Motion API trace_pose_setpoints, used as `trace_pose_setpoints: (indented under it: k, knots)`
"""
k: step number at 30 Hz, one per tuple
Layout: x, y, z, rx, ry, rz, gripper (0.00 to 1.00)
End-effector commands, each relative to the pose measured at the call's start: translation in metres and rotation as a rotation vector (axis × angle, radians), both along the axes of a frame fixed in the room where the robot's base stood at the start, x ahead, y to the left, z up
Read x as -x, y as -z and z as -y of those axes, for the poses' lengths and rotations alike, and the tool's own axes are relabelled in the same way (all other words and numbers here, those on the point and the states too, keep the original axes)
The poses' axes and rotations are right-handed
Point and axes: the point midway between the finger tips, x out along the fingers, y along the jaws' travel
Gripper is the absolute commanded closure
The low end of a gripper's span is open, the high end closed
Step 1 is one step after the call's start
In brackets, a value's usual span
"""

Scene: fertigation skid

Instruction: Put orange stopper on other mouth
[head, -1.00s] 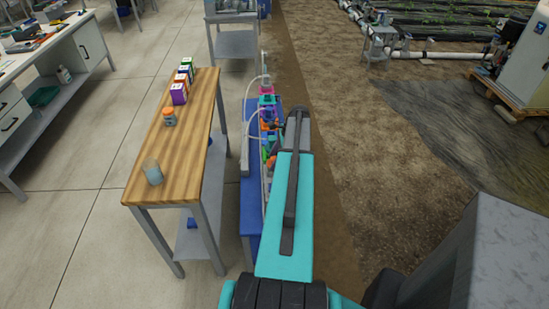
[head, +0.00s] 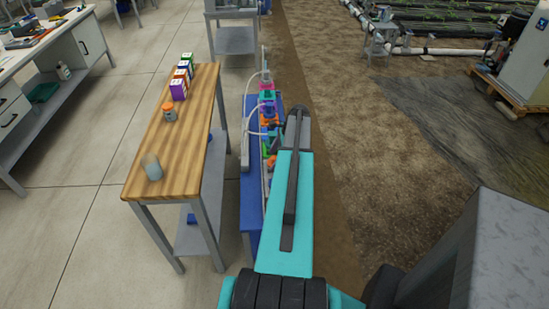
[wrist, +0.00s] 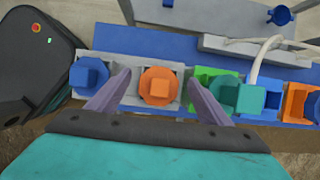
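An orange stopper (wrist: 158,84) with a square knob sits on a light grey block in the middle of the wrist view. My gripper (wrist: 158,78) is open, with one finger on each side of this stopper. Gaps show between the fingers and the stopper. A blue stopper (wrist: 88,75) sits to its left, and a teal one (wrist: 238,96) stands by a green block (wrist: 213,76) to its right. Another orange part (wrist: 299,103) shows at the right edge. I cannot tell which mouth is the other one. In the head view my arm hides the gripper.
The fittings stand on a blue bench (head: 252,205) with a pale hose (wrist: 262,60). A wooden table (head: 190,140) to its left carries a clear cup (head: 152,167), an orange-lidded jar (head: 170,115) and several boxes (head: 178,88). A black case (wrist: 35,60) stands at left in the wrist view.

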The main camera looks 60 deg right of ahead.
Motion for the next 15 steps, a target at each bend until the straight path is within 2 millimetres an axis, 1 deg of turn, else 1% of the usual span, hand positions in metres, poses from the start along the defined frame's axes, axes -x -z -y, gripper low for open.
trace_pose_setpoints:
  k: [8,15]
  knots:
    - [0.001,-0.002,0.0,0.0,0.0,0.0,0.28]
    - [0.005,-0.014,0.004,0.002,0.001,0.0,0.28]
